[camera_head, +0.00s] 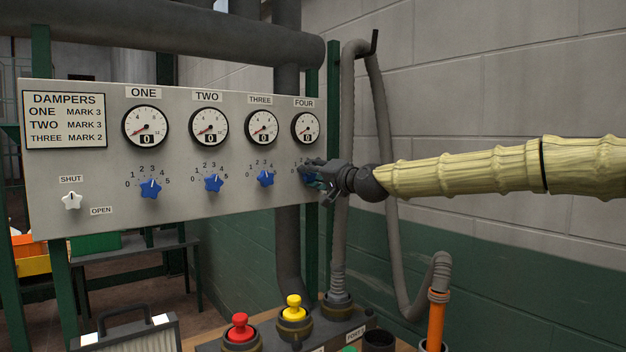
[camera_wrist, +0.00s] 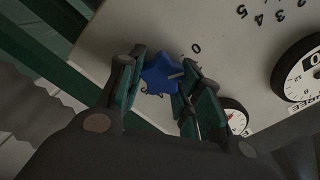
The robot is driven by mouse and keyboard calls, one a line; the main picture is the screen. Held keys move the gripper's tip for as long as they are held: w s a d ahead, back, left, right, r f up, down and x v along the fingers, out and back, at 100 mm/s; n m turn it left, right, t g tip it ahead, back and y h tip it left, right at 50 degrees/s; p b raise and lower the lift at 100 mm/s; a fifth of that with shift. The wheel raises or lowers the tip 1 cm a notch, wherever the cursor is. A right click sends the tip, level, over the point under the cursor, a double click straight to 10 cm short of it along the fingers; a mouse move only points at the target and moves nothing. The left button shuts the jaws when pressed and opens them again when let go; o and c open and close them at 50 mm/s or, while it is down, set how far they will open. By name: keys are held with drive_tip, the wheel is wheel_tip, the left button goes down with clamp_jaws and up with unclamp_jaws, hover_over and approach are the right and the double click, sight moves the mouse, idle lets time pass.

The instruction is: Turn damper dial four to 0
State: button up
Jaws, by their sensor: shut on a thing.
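Damper dial four is a blue star-shaped knob (camera_wrist: 160,74) below the FOUR gauge (camera_head: 305,128) on the grey panel. My gripper (camera_head: 312,173) reaches it from the right and hides most of it in the head view. In the wrist view my gripper (camera_wrist: 158,82) has its two green-padded fingers shut on the knob, one on each side. A pale pointer line shows on the knob, and the printed 0 (camera_wrist: 196,47) is visible close by. Fingers cover part of the scale, so I cannot tell the exact mark. The FOUR gauge's counter appears to read 0.
Dials one (camera_head: 150,188), two (camera_head: 214,183) and three (camera_head: 266,178) stand to the left on the panel. A white SHUT/OPEN knob (camera_head: 72,200) is at far left. A grey hose (camera_head: 378,90) hangs behind my arm.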

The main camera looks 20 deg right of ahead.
drive_tip(key=shift+f+n, duration=0.1)
drive_tip(key=shift+n, duration=0.6)
drive_tip(key=shift+a+n, duration=0.1)
drive_tip(key=shift+n, duration=0.2)
drive_tip(key=o, duration=1)
drive_tip(key=shift+o, duration=0.2)
drive_tip(key=shift+s, duration=0.15)
drive_tip(key=v, duration=1.1)
drive_tip(key=shift+s+d, duration=0.25)
drive_tip(key=shift+s, duration=0.1)
